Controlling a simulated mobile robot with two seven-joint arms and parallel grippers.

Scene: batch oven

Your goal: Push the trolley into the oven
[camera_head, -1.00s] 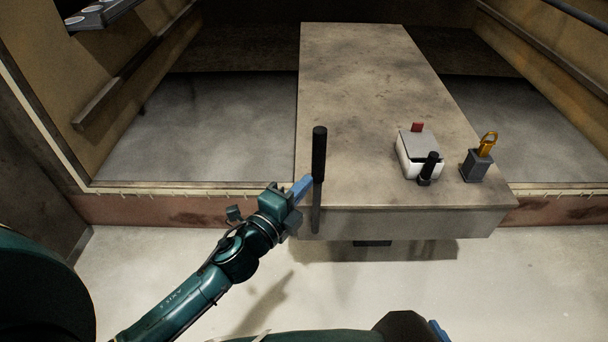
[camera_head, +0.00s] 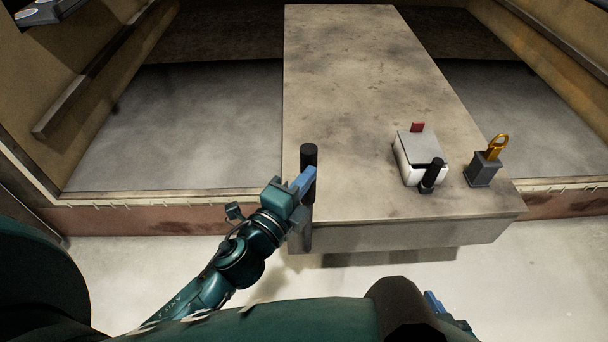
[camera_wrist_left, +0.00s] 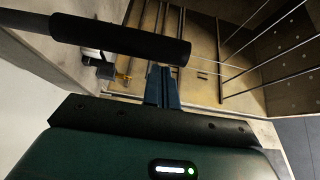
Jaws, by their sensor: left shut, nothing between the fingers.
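The trolley (camera_head: 350,90) has a long, stained grey-beige top. Its far part lies inside the oven (camera_head: 105,120), and its near end sticks out past the oven's front sill. A black upright handle (camera_head: 308,157) stands at its near left corner, and shows as a dark bar (camera_wrist_left: 120,40) in the left wrist view. My left gripper (camera_head: 303,181) is shut and empty, with its blue fingers right against or just beside the handle; contact is unclear. The fingers (camera_wrist_left: 162,85) show close together below the bar. Only a blue bit of my right gripper (camera_head: 434,302) shows, mostly hidden.
On the trolley top stand a white box with a grey lid (camera_head: 420,158) and a grey block with a yellow hook (camera_head: 484,167). A raised sill (camera_head: 150,212) runs along the oven front. Side rails (camera_head: 90,85) line the oven walls. Pale floor is open in front.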

